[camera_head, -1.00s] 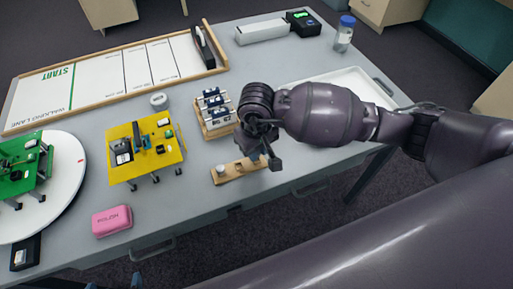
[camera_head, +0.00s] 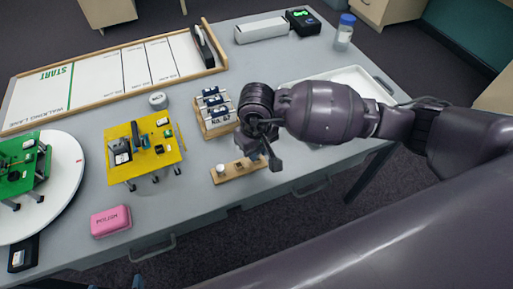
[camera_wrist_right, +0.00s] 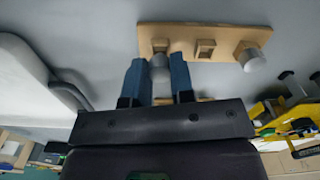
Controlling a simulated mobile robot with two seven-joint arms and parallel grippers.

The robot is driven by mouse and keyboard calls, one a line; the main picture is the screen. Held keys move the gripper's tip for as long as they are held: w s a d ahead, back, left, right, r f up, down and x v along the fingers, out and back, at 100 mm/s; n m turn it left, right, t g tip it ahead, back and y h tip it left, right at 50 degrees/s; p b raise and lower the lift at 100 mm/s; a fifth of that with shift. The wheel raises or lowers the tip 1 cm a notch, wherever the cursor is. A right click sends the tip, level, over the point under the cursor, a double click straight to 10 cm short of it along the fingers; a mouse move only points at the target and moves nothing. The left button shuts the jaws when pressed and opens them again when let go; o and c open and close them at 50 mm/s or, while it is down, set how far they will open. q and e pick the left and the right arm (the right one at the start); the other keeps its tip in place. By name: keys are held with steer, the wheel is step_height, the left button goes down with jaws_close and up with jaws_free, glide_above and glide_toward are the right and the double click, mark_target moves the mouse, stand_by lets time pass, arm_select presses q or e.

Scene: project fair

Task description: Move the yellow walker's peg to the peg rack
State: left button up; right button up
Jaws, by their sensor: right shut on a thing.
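The yellow walker (camera_head: 143,152) stands on the table left of centre in the head view. The peg rack (camera_head: 238,171), a small wooden block, lies at the table's front edge with a grey peg (camera_head: 221,169) at its left end. In the right wrist view this rack (camera_wrist_right: 205,42) shows two square holes and that grey peg (camera_wrist_right: 252,60). My right gripper (camera_wrist_right: 158,80) is shut on a grey peg (camera_wrist_right: 158,66), which is close to the rack's end hole. I cannot tell whether its tip is in the hole. Small blue bits at the bottom edge may be my left gripper (camera_head: 137,281).
A wooden holder (camera_head: 214,121) with numbered blocks stands behind the rack. A green walker (camera_head: 22,172) stands on a white turntable (camera_head: 68,178) at left. A pink box (camera_head: 111,221) lies at the front. A white tray (camera_head: 352,78) is behind my right arm.

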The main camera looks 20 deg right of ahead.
steer(key=shift+f+b, duration=0.3)
steer(key=shift+f, duration=0.15)
stand_by(0.6)
steer(key=shift+f, duration=0.2)
stand_by(0.7)
steer(key=shift+f, duration=0.1)
stand_by(0.5)
steer(key=o, duration=0.9)
steer(key=shift+o, duration=0.2)
